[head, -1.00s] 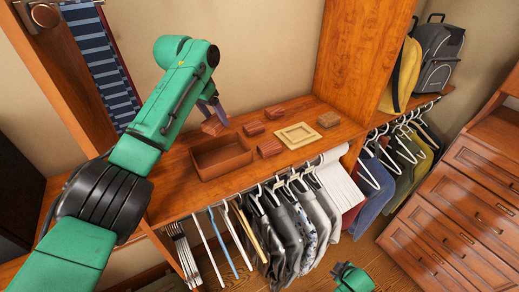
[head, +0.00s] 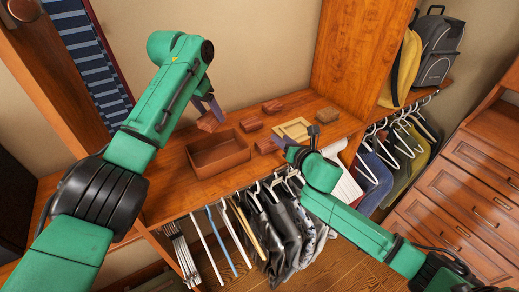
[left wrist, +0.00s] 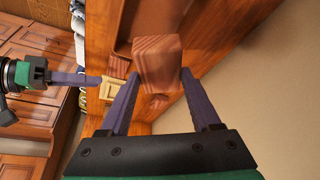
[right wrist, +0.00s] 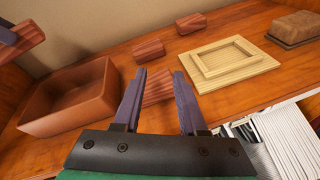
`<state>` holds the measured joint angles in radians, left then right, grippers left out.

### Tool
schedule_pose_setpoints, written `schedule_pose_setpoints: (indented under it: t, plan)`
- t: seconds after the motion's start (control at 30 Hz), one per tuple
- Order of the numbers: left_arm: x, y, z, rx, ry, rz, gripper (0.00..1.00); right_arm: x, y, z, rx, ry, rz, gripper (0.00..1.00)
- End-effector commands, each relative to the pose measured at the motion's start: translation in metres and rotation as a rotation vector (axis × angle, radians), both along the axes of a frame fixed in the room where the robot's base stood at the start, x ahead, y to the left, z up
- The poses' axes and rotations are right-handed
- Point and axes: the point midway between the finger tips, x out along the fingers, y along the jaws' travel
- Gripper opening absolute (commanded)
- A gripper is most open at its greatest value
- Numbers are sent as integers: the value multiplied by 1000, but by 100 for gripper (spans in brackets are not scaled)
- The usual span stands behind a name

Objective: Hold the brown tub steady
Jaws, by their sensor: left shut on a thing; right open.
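The brown tub (head: 238,157) is an open, empty rectangular box standing upright on the wooden shelf; it also shows in the right wrist view (right wrist: 62,122). My left gripper (head: 211,112) is shut on a reddish wooden block (head: 208,123) above the tub's back edge. That block fills the space between the fingers in the left wrist view (left wrist: 157,65). My right gripper (right wrist: 158,75) is open, to the right of the tub and apart from it. Another reddish block (right wrist: 157,88) shows between its fingers, and I cannot tell whether they touch it.
Two more reddish blocks (head: 250,124) (head: 271,106) lie behind on the shelf. A pale square frame (right wrist: 228,66) and a brown brush-like block (right wrist: 298,28) lie to the right. Hanging clothes (head: 285,222) fill the space below the shelf's front edge.

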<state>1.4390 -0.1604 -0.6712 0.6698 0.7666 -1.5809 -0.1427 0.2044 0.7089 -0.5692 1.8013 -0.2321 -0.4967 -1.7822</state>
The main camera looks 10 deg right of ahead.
Motion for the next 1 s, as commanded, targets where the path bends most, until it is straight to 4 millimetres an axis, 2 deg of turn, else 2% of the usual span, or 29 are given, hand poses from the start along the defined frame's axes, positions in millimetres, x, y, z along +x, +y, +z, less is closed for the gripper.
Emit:
schedule_pose_setpoints:
  t: [0.03, 0.1, 0.2, 0.3, 0.47, 0.7, 0.8, 1.0]
  plan:
    - [0, 0, 0, 0, 0, 0, 9, -10, 27, 4, -94, -16, 76, 41]
    - [0, 0, 0, 0, 0, 0, 9, -22, 56, 7, -212, -39, 162, 41]
    - [0, 0, 0, 0, 0, 0, 9, -33, 78, 10, -314, -63, 233, 41]
    - [0, 0, 0, 0, 0, 0, 9, -33, 85, 9, -345, -70, 254, 41]
    - [0, 0, 0, 0, 0, 0, 9, -9, 93, 2, -342, -70, 251, 41]
    - [0, 0, 0, 0, 0, 0, 9, 44, 110, -15, -341, -69, 251, 41]
    - [0, 0, 0, 0, 0, 0, 9, 60, 114, -21, -342, -69, 250, 41]
    - [0, 0, 0, -1, -1, 0, 9, 73, 118, -26, -343, -70, 252, 41]
